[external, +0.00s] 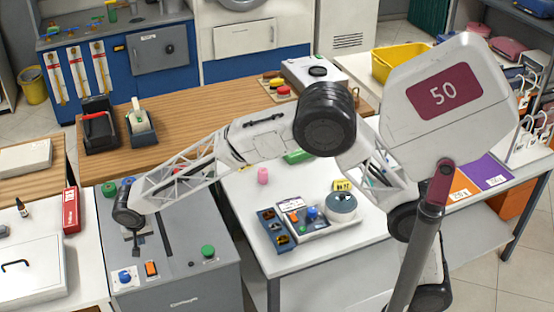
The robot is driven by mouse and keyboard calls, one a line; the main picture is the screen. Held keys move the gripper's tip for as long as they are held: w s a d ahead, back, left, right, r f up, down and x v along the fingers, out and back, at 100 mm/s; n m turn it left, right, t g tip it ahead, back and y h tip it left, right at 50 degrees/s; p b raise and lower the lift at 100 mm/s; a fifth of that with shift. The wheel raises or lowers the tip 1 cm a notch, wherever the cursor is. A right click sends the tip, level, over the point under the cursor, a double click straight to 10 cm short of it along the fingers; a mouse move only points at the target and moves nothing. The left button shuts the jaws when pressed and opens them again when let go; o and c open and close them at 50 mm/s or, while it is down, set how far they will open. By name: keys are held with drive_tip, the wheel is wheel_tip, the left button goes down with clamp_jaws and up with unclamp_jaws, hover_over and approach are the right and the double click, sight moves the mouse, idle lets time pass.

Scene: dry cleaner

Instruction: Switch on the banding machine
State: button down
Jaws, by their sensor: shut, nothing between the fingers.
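The grey machine (190,285) at the lower left, which appears to be the banding machine, has a long dark slot in its top. An orange switch (151,268) and a blue knob (125,277) sit near its front left. A green button (208,251) is at its right, and a green knob (108,190) at its back left. My gripper (137,252) points down over the left part of the machine top, just behind the orange switch. It is shut and empty. Whether it touches the surface cannot be told, nor can the switch's position.
A white table (340,240) to the right holds a small panel (305,217) with coloured controls. A red box (71,209) and a white lidded case (30,270) stand left of the machine. A tape dispenser (141,128) is on the wooden counter behind.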

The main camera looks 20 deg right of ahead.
sight(149, 265)
drive_tip(key=w+f, duration=0.1)
drive_tip(key=f, duration=0.8)
drive_tip(key=w+f, duration=0.1)
drive_tip(key=f, duration=0.3)
drive_tip(key=shift+w+f, duration=0.35)
drive_tip(key=shift+f, duration=0.1)
drive_tip(key=shift+w+d+f+g, duration=0.1)
drive_tip(key=shift+f+g, duration=0.1)
drive_tip(key=shift+g, duration=0.1)
idle(0.4)
drive_tip(key=shift+s+r, duration=0.35)
drive_tip(key=shift+s, duration=0.35)
drive_tip(key=shift+r, duration=0.15)
